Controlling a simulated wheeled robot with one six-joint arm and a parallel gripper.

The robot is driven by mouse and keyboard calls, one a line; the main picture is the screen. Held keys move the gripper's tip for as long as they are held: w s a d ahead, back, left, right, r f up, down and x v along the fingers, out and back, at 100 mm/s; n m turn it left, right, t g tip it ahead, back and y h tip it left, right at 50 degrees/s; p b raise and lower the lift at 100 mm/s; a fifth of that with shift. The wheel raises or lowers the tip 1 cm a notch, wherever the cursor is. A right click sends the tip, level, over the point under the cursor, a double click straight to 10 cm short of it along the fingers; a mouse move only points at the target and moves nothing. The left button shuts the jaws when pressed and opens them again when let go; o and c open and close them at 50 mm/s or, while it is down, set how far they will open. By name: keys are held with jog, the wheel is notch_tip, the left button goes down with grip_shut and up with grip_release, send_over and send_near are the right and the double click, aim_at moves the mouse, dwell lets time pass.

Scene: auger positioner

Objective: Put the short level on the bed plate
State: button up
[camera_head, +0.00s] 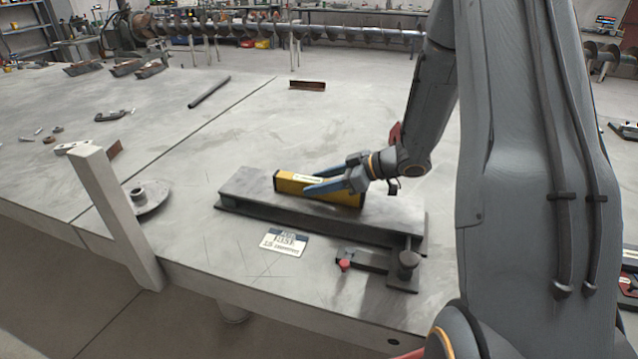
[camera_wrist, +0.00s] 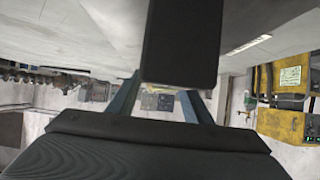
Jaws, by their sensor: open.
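The short level (camera_head: 290,184) is a yellow block with a pale label. It appears to rest on top of the bed plate (camera_head: 235,187), a long grey raised plate on the table. My gripper (camera_head: 318,181) is open at the level's right half. One blue finger crosses its near face and the other shows above its top edge. I cannot tell whether either finger touches it. The gripper hides part of the level. In the wrist view my two fingers (camera_wrist: 160,105) stand apart, and a dark block hangs between them at the top; I cannot tell what it is.
A printed sign (camera_head: 284,241) lies before the plate. A dark clamp with a red knob (camera_head: 345,265) is at its right front. A round flange (camera_head: 146,196) and a grey post (camera_head: 115,210) stand left. A dark rod (camera_head: 209,92) lies behind. The table behind the plate is mostly clear.

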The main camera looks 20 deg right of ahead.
jog(key=b+v, duration=0.1)
jog(key=v, duration=1.1)
jog(key=w+r+m+t+h, duration=0.2)
jog(key=w+m+t+h, duration=0.1)
jog(key=w+m+h, duration=0.4)
jog(key=s+a+f+m+g+h, duration=0.1)
jog(key=s+a+g, duration=0.2)
jog(key=s, duration=0.5)
jog(key=s+a+f+m+g+h, duration=0.1)
jog(key=s+a+f+g, duration=0.1)
jog(key=s, duration=0.7)
jog(key=s+a+f+m+g+h, duration=0.1)
jog(key=s+a+g, duration=0.3)
jog(key=s, duration=0.5)
jog(key=shift+f+m, duration=0.45)
jog(key=shift+m, duration=0.15)
